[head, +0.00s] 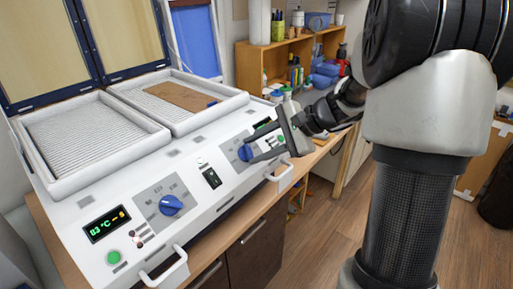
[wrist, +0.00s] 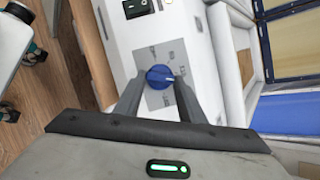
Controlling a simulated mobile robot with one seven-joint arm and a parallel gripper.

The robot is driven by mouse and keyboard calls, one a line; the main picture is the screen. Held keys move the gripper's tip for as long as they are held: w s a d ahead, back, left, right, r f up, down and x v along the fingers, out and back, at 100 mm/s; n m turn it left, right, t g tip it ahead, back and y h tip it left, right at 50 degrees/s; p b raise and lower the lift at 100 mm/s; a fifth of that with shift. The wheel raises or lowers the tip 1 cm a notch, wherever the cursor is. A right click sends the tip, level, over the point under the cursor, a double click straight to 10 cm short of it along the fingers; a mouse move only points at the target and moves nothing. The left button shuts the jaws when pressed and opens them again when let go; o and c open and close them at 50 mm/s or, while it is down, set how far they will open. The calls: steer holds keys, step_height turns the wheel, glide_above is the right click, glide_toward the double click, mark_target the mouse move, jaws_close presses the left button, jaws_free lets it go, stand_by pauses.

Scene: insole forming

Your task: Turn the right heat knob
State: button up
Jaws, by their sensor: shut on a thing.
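The right heat knob (head: 244,152) is blue and sits on a grey dial plate on the white machine's sloped front. My gripper (head: 253,151) reaches in from the right with its two fingers around this knob. In the wrist view the knob (wrist: 158,75) lies between the fingertips of my gripper (wrist: 158,82), which is shut on it. A pale mark shows on the knob's face, pointing to the right in the wrist view. The dial's lettering is too small to read there.
The left blue knob (head: 171,205) and a green-lit display (head: 106,224) are on the same panel. A black switch (head: 212,178) sits between the knobs. White handles (head: 165,269) stick out in front. A brown sheet (head: 182,96) lies in the right tray.

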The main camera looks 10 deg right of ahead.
steer(key=m+t, duration=0.1)
steer(key=m, duration=0.3)
steer(key=shift+s+f, duration=0.1)
steer(key=shift+s, duration=0.05)
steer(key=shift+m+t, duration=0.3)
steer(key=shift+m, duration=0.1)
steer(key=o, duration=1)
steer(key=shift+o, duration=0.2)
steer(key=v, duration=1.7)
steer(key=shift+s, duration=0.1)
